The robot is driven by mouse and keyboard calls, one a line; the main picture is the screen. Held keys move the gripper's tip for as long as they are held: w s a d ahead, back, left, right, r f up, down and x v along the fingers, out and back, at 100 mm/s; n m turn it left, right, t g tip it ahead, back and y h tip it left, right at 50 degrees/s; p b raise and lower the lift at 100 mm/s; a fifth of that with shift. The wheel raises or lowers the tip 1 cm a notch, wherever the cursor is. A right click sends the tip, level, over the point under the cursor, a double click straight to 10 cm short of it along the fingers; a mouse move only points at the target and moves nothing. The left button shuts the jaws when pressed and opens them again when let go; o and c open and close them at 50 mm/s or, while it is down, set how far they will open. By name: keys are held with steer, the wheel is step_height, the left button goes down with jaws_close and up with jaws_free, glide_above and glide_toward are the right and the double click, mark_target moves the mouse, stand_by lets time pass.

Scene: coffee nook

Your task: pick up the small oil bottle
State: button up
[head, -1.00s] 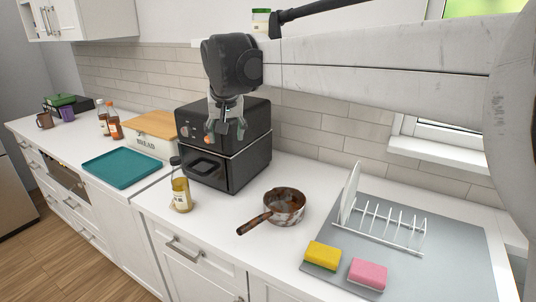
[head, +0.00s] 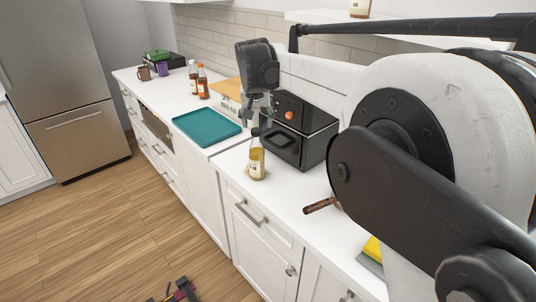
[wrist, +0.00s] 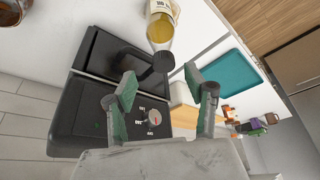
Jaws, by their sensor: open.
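The small oil bottle (head: 257,160) stands upright on the white counter, with yellow oil, a pale label and a dark cap. The bottle is clear of the fingers.
The black air fryer (head: 310,135) stands right behind the bottle. A teal tray (head: 207,127) lies to its left, with the bread box (head: 229,97) and two sauce bottles (head: 198,82) farther back. A pan handle (head: 320,206) shows at right, partly hidden by my arm.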

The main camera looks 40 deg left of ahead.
mark_target(256, 130)
steer(key=shift+a+p+x, duration=0.15)
steer(key=shift+p+x, duration=0.15)
steer(key=shift+x, duration=1.35)
steer(key=shift+a+p+x, duration=0.1)
steer(key=shift+p+x, duration=0.15)
steer(key=shift+x, duration=1.45)
steer(key=shift+s, duration=0.15)
jaws_close()
steer(key=shift+r, duration=0.1)
